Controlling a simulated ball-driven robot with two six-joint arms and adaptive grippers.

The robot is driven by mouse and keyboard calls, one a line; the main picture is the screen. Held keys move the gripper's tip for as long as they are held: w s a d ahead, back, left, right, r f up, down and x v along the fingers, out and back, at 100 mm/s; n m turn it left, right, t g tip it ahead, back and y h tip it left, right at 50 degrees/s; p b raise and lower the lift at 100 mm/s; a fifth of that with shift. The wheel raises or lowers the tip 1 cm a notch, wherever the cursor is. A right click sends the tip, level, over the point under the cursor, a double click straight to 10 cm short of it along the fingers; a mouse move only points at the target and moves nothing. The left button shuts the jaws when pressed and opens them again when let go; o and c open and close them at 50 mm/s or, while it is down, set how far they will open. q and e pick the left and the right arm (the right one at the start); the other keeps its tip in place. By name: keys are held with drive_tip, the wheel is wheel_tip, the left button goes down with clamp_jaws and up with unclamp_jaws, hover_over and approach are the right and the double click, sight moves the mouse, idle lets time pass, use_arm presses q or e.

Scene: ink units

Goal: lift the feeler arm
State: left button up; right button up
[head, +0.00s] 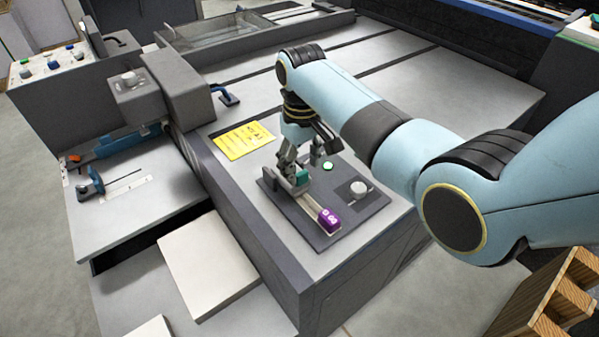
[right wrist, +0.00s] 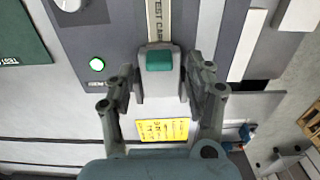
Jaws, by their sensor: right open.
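A grey bracket with a teal pad (right wrist: 159,61), which looks like the feeler arm, lies at the end of a pale lettered strip (right wrist: 158,22) in the right wrist view. The teal pad also shows in the head view (head: 302,177). A purple block (head: 328,220) with white marks sits at the strip's near end. My right gripper (right wrist: 160,72) is open, with one finger on each side of the teal pad; whether the fingers touch it I cannot tell. In the head view the right gripper (head: 293,168) points down over the panel and partly hides the bracket. My left gripper is not in view.
The dark panel (head: 270,187) carries a round knob (head: 358,188) and a lit green button (head: 327,165). A yellow note (head: 243,140) lies beside it. A blue handle (head: 225,96) stands farther back. A wooden pallet (head: 545,300) is at the lower right.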

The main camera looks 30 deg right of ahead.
sight(302, 173)
drive_tip(key=shift+f, duration=1.55)
clamp_jaws()
